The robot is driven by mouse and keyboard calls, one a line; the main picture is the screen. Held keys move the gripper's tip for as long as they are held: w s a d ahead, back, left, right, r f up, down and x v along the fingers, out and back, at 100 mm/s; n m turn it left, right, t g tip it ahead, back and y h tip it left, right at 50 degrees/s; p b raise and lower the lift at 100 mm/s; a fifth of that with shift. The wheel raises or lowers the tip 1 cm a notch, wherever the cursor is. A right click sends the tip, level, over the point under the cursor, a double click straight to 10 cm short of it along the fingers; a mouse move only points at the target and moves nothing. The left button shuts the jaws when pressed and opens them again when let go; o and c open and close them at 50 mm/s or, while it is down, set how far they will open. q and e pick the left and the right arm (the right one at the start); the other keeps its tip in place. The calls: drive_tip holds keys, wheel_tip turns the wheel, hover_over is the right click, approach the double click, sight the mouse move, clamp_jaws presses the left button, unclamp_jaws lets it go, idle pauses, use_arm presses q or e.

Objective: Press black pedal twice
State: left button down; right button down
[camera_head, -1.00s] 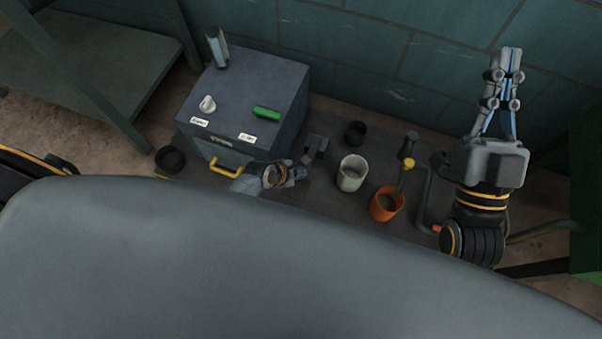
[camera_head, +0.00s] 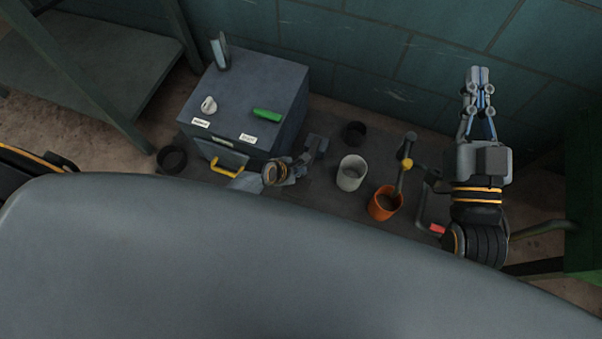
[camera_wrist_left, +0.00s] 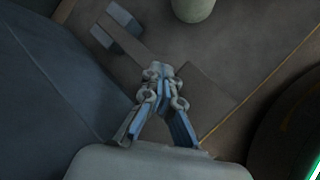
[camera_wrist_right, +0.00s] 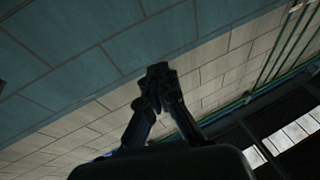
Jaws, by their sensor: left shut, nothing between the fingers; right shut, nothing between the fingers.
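A dark square plate (camera_wrist_left: 205,100), probably the black pedal, lies below my left gripper in the left wrist view. A narrow arm appears to link it to a small grey block (camera_wrist_left: 122,20), which also shows in the head view (camera_head: 317,145). My left gripper (camera_wrist_left: 158,70) is shut and empty, its tips over the plate's edge; I cannot tell whether they touch it. In the head view my left gripper (camera_head: 304,164) is partly lost against the dark mat. My right gripper (camera_head: 480,72) is shut and empty, raised at the right near the wall.
A grey box (camera_head: 255,90) with a green handle (camera_head: 267,115), white knob (camera_head: 208,104) and yellow handle (camera_head: 215,170) stands left. A white cup (camera_head: 350,174), orange cup (camera_head: 385,203), black cup (camera_head: 354,133) and crank (camera_head: 408,148) stand right of the left gripper.

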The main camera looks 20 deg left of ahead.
use_arm(q)
drive_tip(key=shift+w+r+p, duration=0.1)
drive_tip(key=shift+r+p, duration=0.2)
drive_tip(key=shift+r, duration=0.05)
use_arm(e)
drive_tip(key=shift+w+d+f+g, duration=0.15)
drive_tip(key=shift+f+g, duration=0.35)
drive_tip(key=shift+f, duration=0.3)
drive_tip(key=shift+w+f+g, duration=0.15)
drive_tip(key=shift+f+g, duration=0.35)
drive_tip(key=shift+f, duration=0.3)
